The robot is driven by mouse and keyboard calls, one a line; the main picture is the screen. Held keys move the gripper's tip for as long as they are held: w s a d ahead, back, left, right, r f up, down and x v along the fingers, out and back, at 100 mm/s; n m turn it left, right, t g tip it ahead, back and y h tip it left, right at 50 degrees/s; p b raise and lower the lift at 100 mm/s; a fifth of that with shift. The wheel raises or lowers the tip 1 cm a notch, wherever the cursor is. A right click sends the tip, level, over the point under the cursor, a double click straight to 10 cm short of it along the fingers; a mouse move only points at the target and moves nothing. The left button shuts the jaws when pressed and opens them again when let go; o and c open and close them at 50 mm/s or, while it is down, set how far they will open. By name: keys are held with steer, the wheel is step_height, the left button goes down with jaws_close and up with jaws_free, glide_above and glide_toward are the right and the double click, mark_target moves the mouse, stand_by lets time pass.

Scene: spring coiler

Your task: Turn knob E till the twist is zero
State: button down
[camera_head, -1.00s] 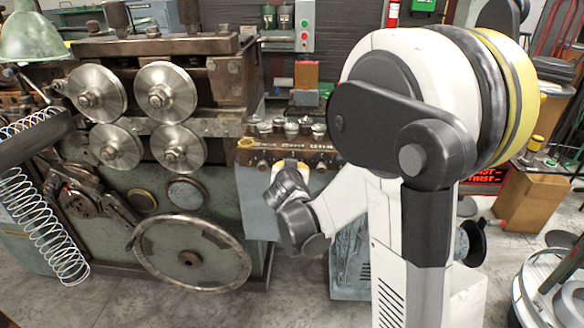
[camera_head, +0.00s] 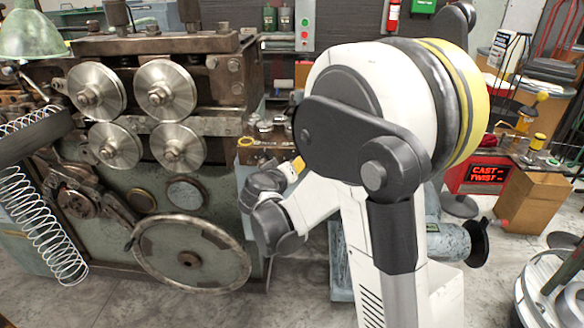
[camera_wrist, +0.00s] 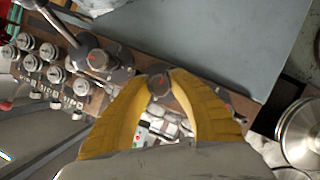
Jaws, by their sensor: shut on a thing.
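My gripper (camera_wrist: 162,78) has yellow fingers. In the wrist view its tips are closed on a dark round knob (camera_wrist: 158,88) with a small red mark, at the edge of the brown panel (camera_wrist: 124,88). I cannot read a letter on this knob. In the head view my gripper (camera_head: 295,167) is at the front of the bench box, and my arm hides the knob. A red-lit display (camera_head: 487,174) at the right reads CAST and TWIST; its values are too small to read.
Several metal knobs (camera_wrist: 57,75) and a dark lever (camera_wrist: 62,20) stand on the panel near my fingers. The spring coiler (camera_head: 150,230) with its rollers and large handwheel is left of my arm. A wooden box (camera_head: 533,200) stands right of the display.

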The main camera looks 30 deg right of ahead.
stand_by(0.4)
steer(key=c, duration=1.2)
jaws_free()
steer(key=shift+d+f, duration=0.1)
steer(key=shift+o, duration=0.2)
steer(key=v, duration=1.2)
steer(key=shift+s, duration=0.1)
